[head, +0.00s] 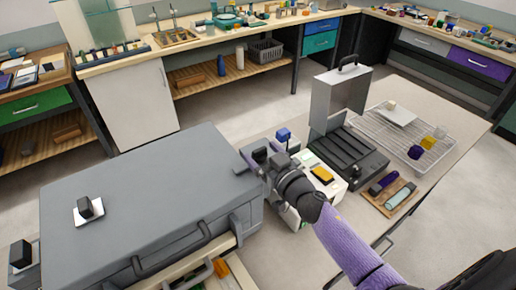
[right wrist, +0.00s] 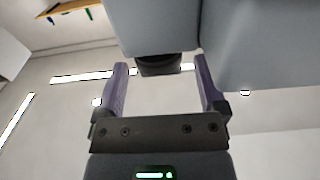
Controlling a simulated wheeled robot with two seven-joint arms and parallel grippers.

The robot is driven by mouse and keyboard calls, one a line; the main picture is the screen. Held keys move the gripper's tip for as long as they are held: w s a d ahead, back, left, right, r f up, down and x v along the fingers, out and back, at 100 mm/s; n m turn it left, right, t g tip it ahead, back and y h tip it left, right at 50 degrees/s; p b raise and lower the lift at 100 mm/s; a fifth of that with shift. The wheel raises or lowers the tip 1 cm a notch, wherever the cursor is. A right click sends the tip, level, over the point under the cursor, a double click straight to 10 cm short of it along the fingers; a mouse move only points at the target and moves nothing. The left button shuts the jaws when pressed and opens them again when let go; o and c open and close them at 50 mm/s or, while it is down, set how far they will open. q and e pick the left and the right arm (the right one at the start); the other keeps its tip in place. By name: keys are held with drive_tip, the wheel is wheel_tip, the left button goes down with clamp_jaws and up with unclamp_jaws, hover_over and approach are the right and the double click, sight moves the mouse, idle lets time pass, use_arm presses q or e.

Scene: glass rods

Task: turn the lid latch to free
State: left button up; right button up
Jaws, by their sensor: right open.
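A large grey case with a flat lid (head: 150,190) fills the left of the head view. A black upright knob on a white plate (head: 88,208) stands on the lid near its left side; I cannot tell whether it is the lid latch. My right gripper (head: 258,158) is at the case's far right corner, and its arm hides part of that side. In the right wrist view the gripper (right wrist: 162,88) is open, its two purple fingers apart on either side of a dark block (right wrist: 158,65) under a blue-grey body (right wrist: 255,45). My left gripper is not in view.
Right of my right gripper stand a white device with a yellow top (head: 322,175), a black open case (head: 350,150), a wire rack (head: 410,135) and a wooden tray (head: 388,197). A grey block with a black top (head: 20,255) stands left of the case.

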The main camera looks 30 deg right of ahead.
drive_tip(key=shift+w+a, duration=0.15)
drive_tip(key=shift+w, duration=0.6)
clamp_jaws()
